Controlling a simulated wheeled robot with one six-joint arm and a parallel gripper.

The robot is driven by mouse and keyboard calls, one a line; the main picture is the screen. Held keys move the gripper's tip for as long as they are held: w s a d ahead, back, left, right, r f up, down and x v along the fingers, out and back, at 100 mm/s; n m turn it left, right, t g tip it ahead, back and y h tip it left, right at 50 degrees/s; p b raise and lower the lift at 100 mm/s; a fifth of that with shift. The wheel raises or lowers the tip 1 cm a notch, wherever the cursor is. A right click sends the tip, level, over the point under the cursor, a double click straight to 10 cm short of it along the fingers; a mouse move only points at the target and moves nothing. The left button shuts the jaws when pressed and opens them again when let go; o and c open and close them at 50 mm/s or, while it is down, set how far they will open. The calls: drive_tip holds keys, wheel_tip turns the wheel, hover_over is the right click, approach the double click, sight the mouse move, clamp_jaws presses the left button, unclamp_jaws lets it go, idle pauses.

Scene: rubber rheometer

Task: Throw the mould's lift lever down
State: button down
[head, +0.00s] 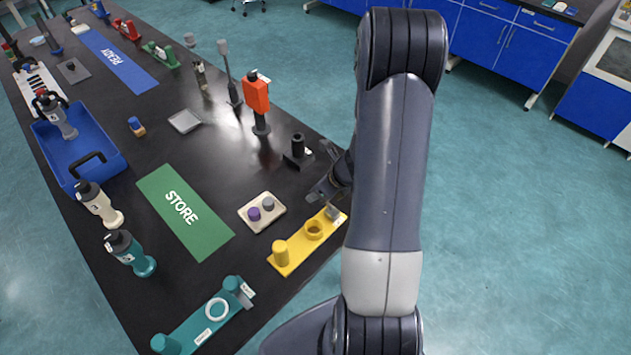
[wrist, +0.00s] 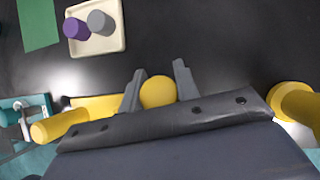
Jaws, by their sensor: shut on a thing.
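The yellow mould (head: 296,246) lies at the table's near right edge, with an upright yellow post and a round ring on its plate. In the wrist view, part of its yellow plate (wrist: 98,105) shows behind my gripper. A round yellow knob (wrist: 158,92), which looks like the end of the lift lever, sits between my two grey fingers. My gripper (wrist: 157,80) is shut on this knob. In the head view, my gripper (head: 323,182) is just beyond the yellow mould, partly hidden by my arm. The lever's shaft and its tilt are hidden.
A cream tray (head: 245,211) with a purple and a grey plug lies left of the yellow mould. A black stand (head: 298,157) is close behind my gripper. A teal mould (head: 213,333) lies nearer, and the green STORE mat (head: 167,187) lies further left.

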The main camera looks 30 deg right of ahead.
drive_tip(key=shift+f, duration=0.15)
drive_tip(key=c, duration=1.1)
unclamp_jaws()
drive_tip(key=shift+o, duration=0.2)
drive_tip(key=p+v, duration=0.1)
drive_tip(key=v, duration=1)
drive_tip(key=shift+w+a+f, duration=0.1)
drive_tip(key=shift+a, duration=0.05)
